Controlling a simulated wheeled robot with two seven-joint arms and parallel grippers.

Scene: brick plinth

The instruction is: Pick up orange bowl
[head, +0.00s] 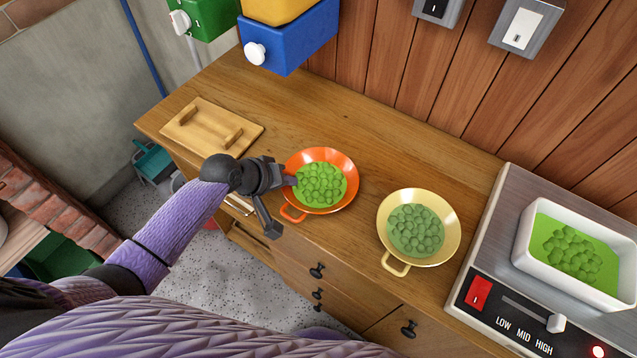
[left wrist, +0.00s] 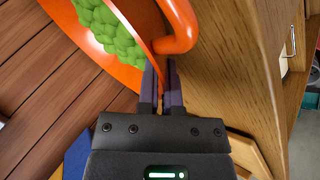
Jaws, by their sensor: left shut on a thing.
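The orange bowl (head: 347,163) stands on the wooden counter in the head view, with a loop handle at its lower left and green round pieces inside. My left gripper (head: 291,181) is at the bowl's left rim. In the left wrist view its two dark fingers (left wrist: 161,85) are closed on the bowl's orange rim (left wrist: 135,75), just beside the loop handle. Whether the bowl is lifted off the counter I cannot tell. My right gripper shows in neither view.
A yellow bowl (head: 452,240) with green pieces stands to the right of the orange one. A white tray (head: 530,258) sits on a grey heater (head: 490,250) at the right. A wooden board with handles (head: 190,124) lies at the left. Blue and green dispensers hang at the back.

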